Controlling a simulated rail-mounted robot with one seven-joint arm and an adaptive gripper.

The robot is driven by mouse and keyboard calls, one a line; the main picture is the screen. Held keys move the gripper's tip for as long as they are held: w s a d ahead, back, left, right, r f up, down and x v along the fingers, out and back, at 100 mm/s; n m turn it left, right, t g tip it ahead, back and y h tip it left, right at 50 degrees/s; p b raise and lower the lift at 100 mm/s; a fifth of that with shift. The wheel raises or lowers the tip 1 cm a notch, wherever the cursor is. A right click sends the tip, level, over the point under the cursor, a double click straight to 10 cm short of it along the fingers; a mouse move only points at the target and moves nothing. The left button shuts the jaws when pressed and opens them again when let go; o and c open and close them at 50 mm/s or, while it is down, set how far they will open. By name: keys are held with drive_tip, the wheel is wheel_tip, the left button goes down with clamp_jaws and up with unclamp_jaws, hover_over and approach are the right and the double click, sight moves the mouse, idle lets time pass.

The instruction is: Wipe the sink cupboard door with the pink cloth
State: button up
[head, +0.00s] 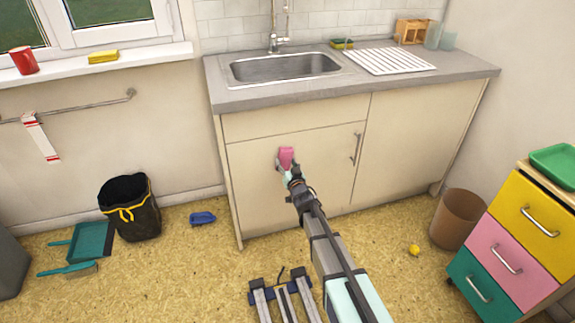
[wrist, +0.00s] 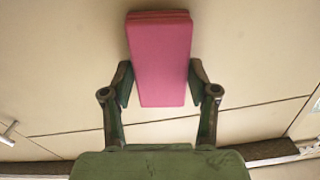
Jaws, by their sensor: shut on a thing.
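The pink cloth (head: 286,154) is a folded pad held in front of the sink cupboard door (head: 249,178), near the door's upper middle. My gripper (head: 285,167) is shut on it. In the wrist view the pink cloth (wrist: 160,55) stands out between the two fingers of my gripper (wrist: 160,88), with the cream door (wrist: 60,70) behind. I cannot tell whether the cloth touches the door. The door is closed, with an upright metal handle (head: 356,149) to the right of the cloth.
Above the door are the grey worktop (head: 215,90) and the sink (head: 285,67). A black bin (head: 130,207), a teal dustpan (head: 92,242) and a blue object (head: 202,218) are on the floor at left. A brown bin (head: 458,220) and coloured drawers (head: 512,262) stand at right.

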drive_tip(key=shift+s+a, duration=0.15)
drive_tip(key=shift+s, duration=0.15)
drive_tip(key=shift+v, duration=2.7)
drive_tip(key=shift+d, duration=0.25)
drive_tip(key=v, duration=0.2)
drive_tip(key=shift+s+d, duration=0.15)
drive_tip(key=shift+s, duration=0.25)
drive_tip(key=shift+w, duration=0.1)
drive_tip(key=shift+x, duration=3.35)
drive_tip(key=shift+x, duration=1)
drive_tip(key=shift+p, duration=0.35)
